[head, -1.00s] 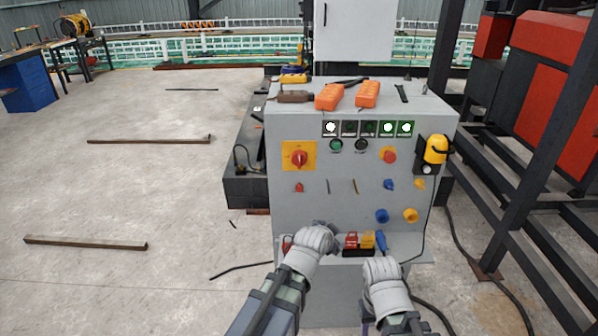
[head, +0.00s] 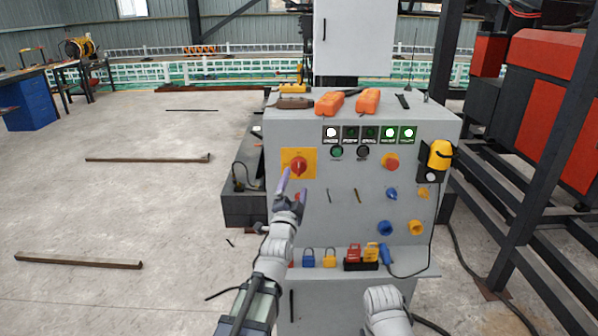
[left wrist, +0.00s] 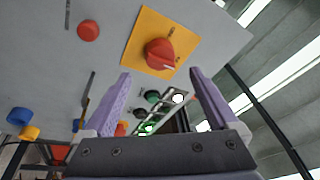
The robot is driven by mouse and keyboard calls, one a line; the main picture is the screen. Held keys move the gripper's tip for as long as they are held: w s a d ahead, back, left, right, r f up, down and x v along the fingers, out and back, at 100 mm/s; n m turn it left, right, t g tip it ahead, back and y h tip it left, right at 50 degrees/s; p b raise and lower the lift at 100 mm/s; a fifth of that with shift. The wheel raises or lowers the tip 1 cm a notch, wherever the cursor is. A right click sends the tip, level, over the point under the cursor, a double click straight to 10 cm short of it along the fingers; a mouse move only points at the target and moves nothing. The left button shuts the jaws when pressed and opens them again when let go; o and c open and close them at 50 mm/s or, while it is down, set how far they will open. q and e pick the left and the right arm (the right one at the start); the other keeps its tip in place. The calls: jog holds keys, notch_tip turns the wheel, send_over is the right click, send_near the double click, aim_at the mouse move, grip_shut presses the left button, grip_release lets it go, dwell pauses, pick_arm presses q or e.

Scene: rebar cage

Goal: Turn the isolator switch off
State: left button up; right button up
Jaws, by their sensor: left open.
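The isolator switch is a red rotary knob (head: 298,166) on a yellow square plate (head: 312,152), at the upper left of the grey panel's front. My left gripper (head: 292,185) is open and empty, just below and in front of the knob. In the left wrist view the knob (left wrist: 158,53) on its yellow plate (left wrist: 136,50) shows beyond the two spread purple fingers of my left gripper (left wrist: 160,76), apart from them. A pale line marks the knob's face there. My right arm shows at the bottom of the head view, but its fingers do not.
The grey cabinet (head: 340,225) also carries lamps, buttons, a red knob (head: 390,161) and blue and yellow sockets. A ledge below holds padlocks (head: 329,258) and red and yellow items. Orange devices (head: 329,103) lie on top. Open floor is on the left; dark steel framing stands right.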

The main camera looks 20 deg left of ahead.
aim_at(299, 171)
pick_arm(q)
jog(key=p+x, duration=0.1)
jog(key=x, duration=0.6)
jog(key=shift+s, duration=0.1)
jog(key=c, duration=1.4)
